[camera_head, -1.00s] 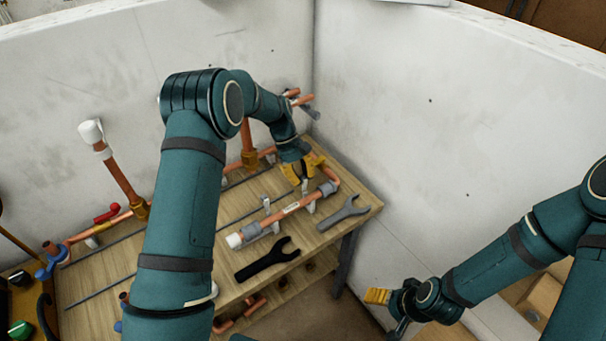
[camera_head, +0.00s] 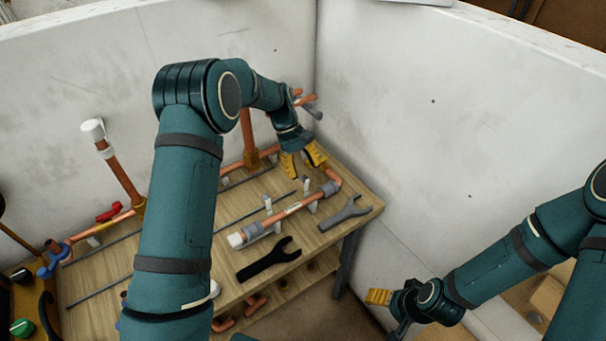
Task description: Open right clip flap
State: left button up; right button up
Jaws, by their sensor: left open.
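A copper pipe (camera_head: 294,207) with a white cap (camera_head: 237,240) at its near end lies along the right part of the wooden bench. Two small pale clips hold it, a left clip (camera_head: 268,204) and a right clip (camera_head: 311,196), both with upright parts. I cannot tell clearly how the right clip's flap stands. My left gripper (camera_head: 302,162) is open, its yellow fingertips apart just behind and above the pipe near the right clip, with no visible contact. My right gripper (camera_head: 384,303) is low at the right, away from the bench; its finger gap does not show clearly.
A black open-ended wrench (camera_head: 268,262) and a grey one (camera_head: 345,213) lie on the bench (camera_head: 205,243) in front of the pipe. An upright copper pipe (camera_head: 247,135) stands behind. White walls (camera_head: 420,130) close the back and right.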

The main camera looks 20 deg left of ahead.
pick_arm(q)
notch_tip(320, 180, up, 6)
jog(key=shift+r, duration=0.25)
dwell(0.5)
